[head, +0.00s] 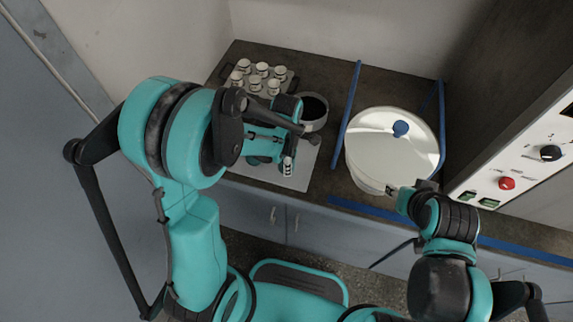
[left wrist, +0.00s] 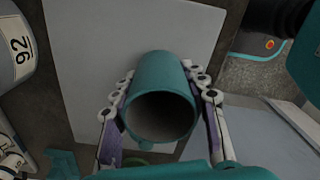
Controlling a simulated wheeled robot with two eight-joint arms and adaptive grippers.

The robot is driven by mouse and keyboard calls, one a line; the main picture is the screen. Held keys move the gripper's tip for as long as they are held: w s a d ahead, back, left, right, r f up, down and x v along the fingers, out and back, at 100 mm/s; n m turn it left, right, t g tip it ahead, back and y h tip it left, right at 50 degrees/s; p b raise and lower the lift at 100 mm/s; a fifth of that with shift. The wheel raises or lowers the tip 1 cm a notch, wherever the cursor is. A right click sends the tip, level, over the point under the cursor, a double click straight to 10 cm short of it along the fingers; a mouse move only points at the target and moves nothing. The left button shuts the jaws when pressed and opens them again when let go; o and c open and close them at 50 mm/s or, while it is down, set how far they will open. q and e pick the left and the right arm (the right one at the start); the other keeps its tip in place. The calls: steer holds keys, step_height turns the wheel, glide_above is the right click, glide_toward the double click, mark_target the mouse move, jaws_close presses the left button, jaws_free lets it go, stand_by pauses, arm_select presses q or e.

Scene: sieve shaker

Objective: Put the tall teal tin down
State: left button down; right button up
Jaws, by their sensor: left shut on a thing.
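The tall teal tin (left wrist: 160,75) is between the fingers of my left gripper (left wrist: 160,112) in the left wrist view. Its open, empty-looking mouth faces the camera, and the gripper is shut on its sides. Behind the tin lies a flat grey mat (left wrist: 88,45); whether the tin touches it I cannot tell. In the head view my left gripper (head: 287,163) is over the mat (head: 306,160), and my arm largely hides the tin. My right gripper (head: 392,190) is at the near edge of a white lidded drum; its fingers are too small to read.
The white drum (head: 375,150) with a blue knob stands between blue tape strips (head: 348,115). A round dark-mouthed pan (head: 313,122) stands just behind the mat. Several white-topped jars (head: 262,68) sit in a rack at the back left. A control panel (head: 530,165) stands at the right.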

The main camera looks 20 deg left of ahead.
arm_select(q)
steer(key=shift+f, duration=0.3)
steer(key=shift+f, duration=0.1)
steer(key=shift+f, duration=0.15)
steer(key=c, duration=0.8)
jaws_free()
steer(key=shift+c, duration=0.2)
